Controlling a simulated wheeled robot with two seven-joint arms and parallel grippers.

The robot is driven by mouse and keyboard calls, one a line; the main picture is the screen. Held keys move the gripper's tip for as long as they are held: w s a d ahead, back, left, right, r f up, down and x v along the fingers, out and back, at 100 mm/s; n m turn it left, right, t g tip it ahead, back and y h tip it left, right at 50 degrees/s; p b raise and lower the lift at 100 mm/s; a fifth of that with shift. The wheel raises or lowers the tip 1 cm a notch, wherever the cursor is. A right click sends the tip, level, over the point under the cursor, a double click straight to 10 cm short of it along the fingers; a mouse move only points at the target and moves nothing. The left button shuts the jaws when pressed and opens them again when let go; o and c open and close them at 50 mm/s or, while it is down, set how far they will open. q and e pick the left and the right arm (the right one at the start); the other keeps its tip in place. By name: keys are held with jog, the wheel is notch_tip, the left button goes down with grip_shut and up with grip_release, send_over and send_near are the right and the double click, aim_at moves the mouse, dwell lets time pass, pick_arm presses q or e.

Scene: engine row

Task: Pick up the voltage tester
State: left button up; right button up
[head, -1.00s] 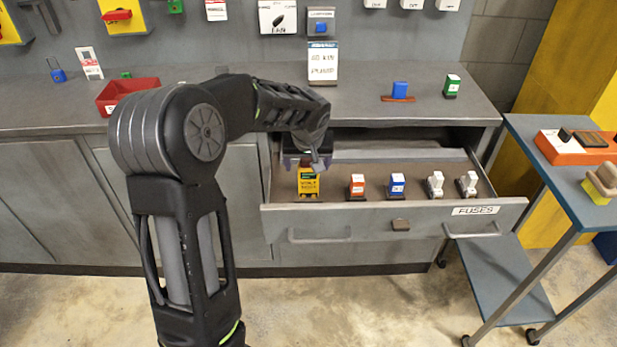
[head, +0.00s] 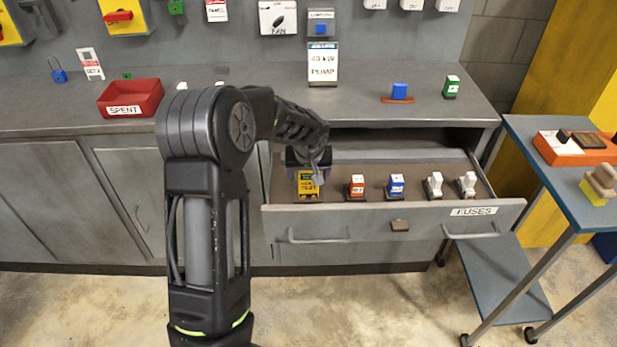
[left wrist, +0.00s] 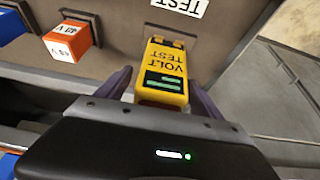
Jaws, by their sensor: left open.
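The voltage tester is a yellow block with a dark green panel and the words VOLT TEST. It stands in the left end of the open fuse drawer in the head view (head: 308,187) and also shows in the left wrist view (left wrist: 164,72). My left gripper (head: 312,176) is open just above and behind the tester. In the left wrist view its two purple-grey fingers (left wrist: 160,88) lie on either side of the tester's near end, with a visible gap on the right. My right gripper is not in view.
The open drawer (head: 470,211) also holds an orange fuse (head: 355,186), a blue fuse (head: 395,186) and two white fuses. A red SPENT bin (head: 131,97) stands on the bench at left. A blue cart (head: 570,185) stands at right.

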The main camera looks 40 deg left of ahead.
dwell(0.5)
pick_arm(q)
grip_shut()
dwell(0.7)
